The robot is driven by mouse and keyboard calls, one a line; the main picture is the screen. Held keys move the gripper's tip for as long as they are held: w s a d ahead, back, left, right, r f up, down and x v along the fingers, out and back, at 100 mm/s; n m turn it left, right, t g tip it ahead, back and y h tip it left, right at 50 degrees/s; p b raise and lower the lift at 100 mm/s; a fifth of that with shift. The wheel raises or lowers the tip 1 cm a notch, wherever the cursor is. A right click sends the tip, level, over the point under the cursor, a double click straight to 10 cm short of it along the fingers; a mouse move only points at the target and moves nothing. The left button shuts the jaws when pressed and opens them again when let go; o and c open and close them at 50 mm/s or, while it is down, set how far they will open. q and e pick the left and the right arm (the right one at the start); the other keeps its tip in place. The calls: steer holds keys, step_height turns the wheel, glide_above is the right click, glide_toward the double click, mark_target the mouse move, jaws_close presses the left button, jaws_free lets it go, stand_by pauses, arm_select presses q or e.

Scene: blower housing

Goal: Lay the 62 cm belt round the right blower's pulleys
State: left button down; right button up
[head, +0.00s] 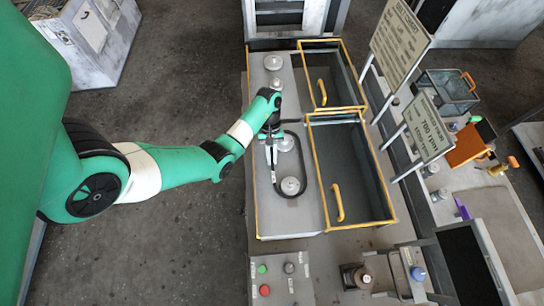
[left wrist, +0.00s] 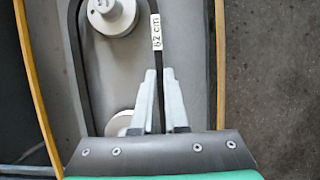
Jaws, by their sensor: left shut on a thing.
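The black belt (head: 308,172), with a white "62 cm" label, lies as a long loop on the grey plate of the near blower housing. It surrounds two grey pulleys, a farther one (head: 286,143) and a nearer one (head: 290,186). My left gripper (head: 271,148) is shut on the belt's left strand beside the farther pulley. In the left wrist view the belt (left wrist: 157,55) runs between the fingers (left wrist: 160,100); one pulley (left wrist: 113,15) shows whole at the top, the other (left wrist: 121,123) is partly hidden. I cannot tell whether the belt sits in the grooves. My right gripper is out of view.
Yellow-edged open covers (head: 350,175) stand right of the plate. Another housing with pulleys (head: 273,62) lies behind. A "700 rpm" sign (head: 428,128) and a larger sign (head: 400,40) stand at right. A button panel (head: 280,278) is in front.

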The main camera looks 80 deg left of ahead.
arm_select(q)
steer(key=shift+f, duration=0.3)
steer(key=c, duration=0.9)
jaws_free()
steer(key=shift+o, duration=0.2)
steer(key=shift+r, duration=0.1)
steer(key=shift+r+p, duration=1.05)
steer(key=shift+r, duration=0.15)
steer(key=shift+r, duration=0.1)
step_height(320, 180, up, 5)
steer(key=p, duration=0.5)
